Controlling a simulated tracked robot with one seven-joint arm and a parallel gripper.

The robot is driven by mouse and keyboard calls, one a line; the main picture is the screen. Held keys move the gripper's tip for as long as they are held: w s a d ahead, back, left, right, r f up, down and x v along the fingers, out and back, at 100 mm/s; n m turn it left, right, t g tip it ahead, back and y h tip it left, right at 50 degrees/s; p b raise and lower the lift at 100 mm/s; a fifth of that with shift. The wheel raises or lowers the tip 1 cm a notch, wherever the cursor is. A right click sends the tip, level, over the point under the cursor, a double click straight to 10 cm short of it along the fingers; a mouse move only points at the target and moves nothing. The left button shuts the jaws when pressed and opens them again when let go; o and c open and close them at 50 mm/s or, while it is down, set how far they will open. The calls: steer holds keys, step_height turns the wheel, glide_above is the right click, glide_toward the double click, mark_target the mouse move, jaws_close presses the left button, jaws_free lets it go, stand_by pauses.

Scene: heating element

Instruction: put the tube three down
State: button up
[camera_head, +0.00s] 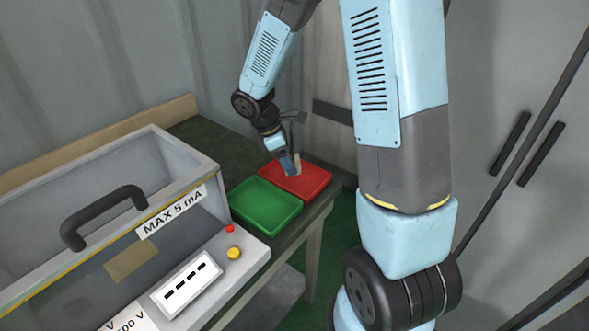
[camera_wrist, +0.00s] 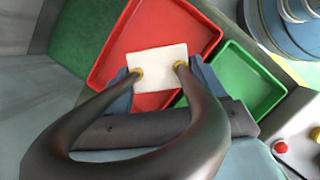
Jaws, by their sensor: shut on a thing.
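Tube three appears to be the dark, bent heating tube (camera_wrist: 50,143) with two brass-coloured ends set in a white plate (camera_wrist: 157,68). My gripper (camera_wrist: 160,88) is shut on it, with the blue fingers on either side near the plate. In the head view, my gripper (camera_head: 291,167) is low over the red tray (camera_head: 313,182), and the pale plate (camera_head: 298,162) shows beside the fingers. I cannot tell whether the plate touches the tray floor. The tray looks otherwise empty where visible. The fingers and tube hide part of it.
A green tray (camera_head: 266,207) stands beside the red one and looks empty. A grey test box with a black handle (camera_head: 104,215) stands at the left, with red (camera_head: 230,229) and yellow (camera_head: 234,253) buttons. The bench edge lies close right of the trays.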

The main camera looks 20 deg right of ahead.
mark_target(290, 179)
steer(key=shift+w+d+f, duration=0.3)
steer(key=shift+w+f, duration=0.2)
steer(key=shift+f, duration=0.2)
steer(key=shift+w+d+f, duration=0.3)
steer(key=shift+w+f, duration=0.15)
steer(key=shift+f, duration=1.8)
steer(key=o, duration=1.1)
steer(key=shift+o, duration=0.2)
